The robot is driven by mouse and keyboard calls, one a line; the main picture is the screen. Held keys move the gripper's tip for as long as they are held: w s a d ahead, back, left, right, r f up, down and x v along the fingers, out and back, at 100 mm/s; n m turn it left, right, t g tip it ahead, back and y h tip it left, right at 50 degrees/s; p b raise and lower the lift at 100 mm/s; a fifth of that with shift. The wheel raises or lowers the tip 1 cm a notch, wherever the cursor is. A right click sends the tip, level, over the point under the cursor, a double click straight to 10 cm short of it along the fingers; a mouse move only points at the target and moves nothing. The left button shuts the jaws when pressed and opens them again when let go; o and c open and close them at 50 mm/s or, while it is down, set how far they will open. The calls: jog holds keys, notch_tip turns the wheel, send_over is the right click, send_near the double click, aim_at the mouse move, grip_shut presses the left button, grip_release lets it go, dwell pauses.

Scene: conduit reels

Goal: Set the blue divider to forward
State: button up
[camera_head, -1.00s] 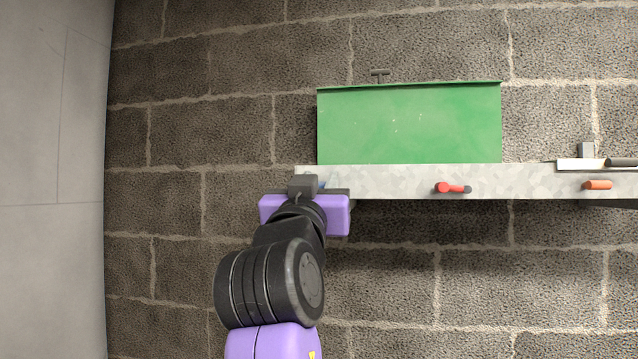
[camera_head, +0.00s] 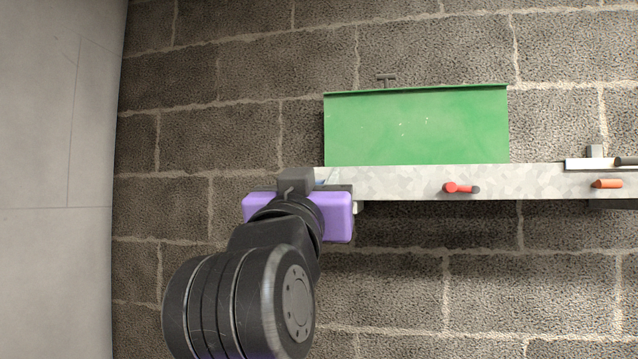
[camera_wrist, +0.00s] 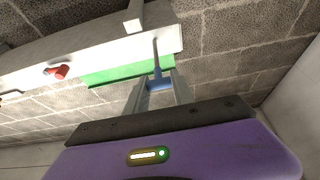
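The blue divider (camera_wrist: 157,72) shows in the wrist view as a blue lever with a grey end, near the end of the pale metal rail (camera_wrist: 85,48). My gripper (camera_wrist: 160,80) has its two fingers apart, one on each side of the blue part. I see gaps beside the lever and cannot tell whether either finger touches it. In the head view my gripper (camera_head: 318,184) is at the left end of the rail (camera_head: 400,182). My wrist hides nearly all of the blue divider there.
A red lever (camera_head: 460,188) and an orange lever (camera_head: 607,184) sit farther right on the rail's front. A green panel (camera_head: 415,125) stands above the rail. A block wall (camera_head: 220,130) lies behind, and a plain grey wall (camera_head: 55,150) is at the left.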

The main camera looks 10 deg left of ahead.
jog(key=o, duration=0.4)
jog(key=b+v, duration=0.2)
jog(key=v, duration=0.5)
jog(key=shift+s+f, duration=0.2)
jog(key=shift+s, duration=0.15)
